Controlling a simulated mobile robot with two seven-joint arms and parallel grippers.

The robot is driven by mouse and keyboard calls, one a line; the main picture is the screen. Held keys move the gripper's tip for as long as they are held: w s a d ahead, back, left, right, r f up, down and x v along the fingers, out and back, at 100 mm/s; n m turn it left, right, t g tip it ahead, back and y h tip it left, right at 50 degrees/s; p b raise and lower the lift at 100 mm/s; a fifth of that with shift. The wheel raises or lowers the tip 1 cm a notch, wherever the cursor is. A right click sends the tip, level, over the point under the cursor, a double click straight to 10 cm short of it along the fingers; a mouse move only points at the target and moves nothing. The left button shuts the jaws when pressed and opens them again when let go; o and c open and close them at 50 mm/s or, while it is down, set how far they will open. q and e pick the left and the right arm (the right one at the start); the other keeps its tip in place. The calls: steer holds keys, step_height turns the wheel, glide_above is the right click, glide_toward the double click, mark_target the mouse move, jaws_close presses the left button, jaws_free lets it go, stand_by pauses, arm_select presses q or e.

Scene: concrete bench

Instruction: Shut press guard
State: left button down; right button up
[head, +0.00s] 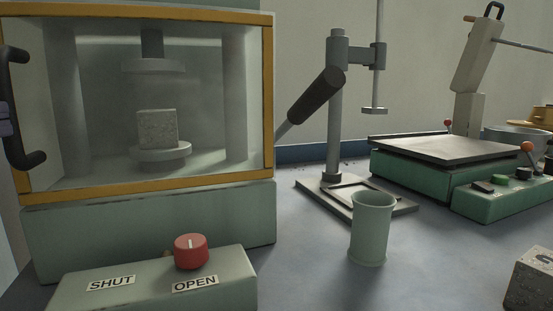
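The press guard (268,95) is a clear panel in an orange-yellow frame, standing across the front of the press chamber at the left. I cannot tell whether it is fully closed. Its black handle (28,160) is at the far left. A small purple-grey part, probably a fingertip of my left gripper (5,119), shows at the handle's grip, cut off by the picture edge; its opening is hidden. Behind the panel, a grey speckled block (158,129) sits on the lower platen (160,152), below the upper platen (152,66). My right gripper is not in view.
A green control box (140,285) in front has a red knob (191,251) above the OPEN label, with SHUT to its left. A pale green cup (371,230), a lever stand (335,110) and a green machine (420,175) stand to the right. Bench space before the cup is clear.

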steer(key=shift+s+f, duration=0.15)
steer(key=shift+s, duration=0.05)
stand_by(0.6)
